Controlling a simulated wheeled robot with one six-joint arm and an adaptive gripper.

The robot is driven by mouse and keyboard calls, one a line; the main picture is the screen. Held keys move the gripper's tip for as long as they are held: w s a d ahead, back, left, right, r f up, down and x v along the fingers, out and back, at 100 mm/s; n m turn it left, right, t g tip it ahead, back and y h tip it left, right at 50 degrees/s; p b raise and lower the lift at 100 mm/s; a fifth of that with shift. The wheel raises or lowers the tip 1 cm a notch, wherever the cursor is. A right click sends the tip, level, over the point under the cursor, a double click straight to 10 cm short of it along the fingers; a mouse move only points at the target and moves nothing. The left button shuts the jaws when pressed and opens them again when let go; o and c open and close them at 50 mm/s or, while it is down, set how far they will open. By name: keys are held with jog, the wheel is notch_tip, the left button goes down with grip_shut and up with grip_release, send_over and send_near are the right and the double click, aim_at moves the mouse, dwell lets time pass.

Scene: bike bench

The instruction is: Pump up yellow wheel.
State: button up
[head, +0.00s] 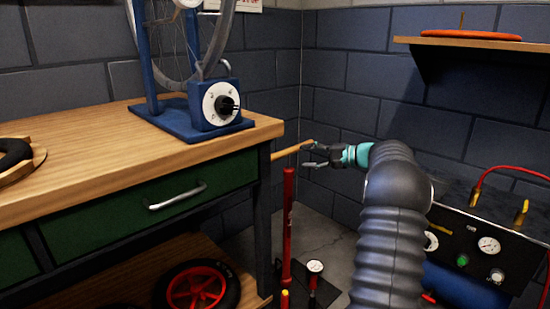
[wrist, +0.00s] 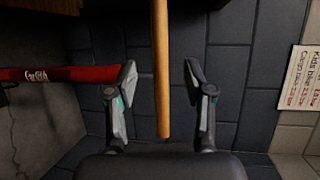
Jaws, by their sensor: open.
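A red floor pump (head: 288,225) stands on the floor by the right end of the workbench, with a round gauge (head: 315,267) near its foot. Its wooden handle (head: 290,150) lies crosswise at the top. In the wrist view the handle (wrist: 161,75) runs between the two fingers, with clear gaps on both sides. The red pump barrel (wrist: 60,74) shows there at left, with white lettering. My gripper (head: 308,154) is open at the right end of the handle; it also shows open in the wrist view (wrist: 160,68). No yellow wheel is visible in either view.
The workbench (head: 80,185) carries a blue truing stand (head: 190,122) with a wheel. A red-rimmed wheel (head: 196,288) lies on the lower shelf. A control panel (head: 480,245) with gauges and a red hose is at right. A wall shelf (head: 480,42) hangs at upper right.

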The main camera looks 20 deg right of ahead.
aim_at(279, 157)
jog(key=x, duration=1.2)
jog(key=shift+f, duration=0.15)
jog(key=shift+s, duration=0.1)
grip_shut()
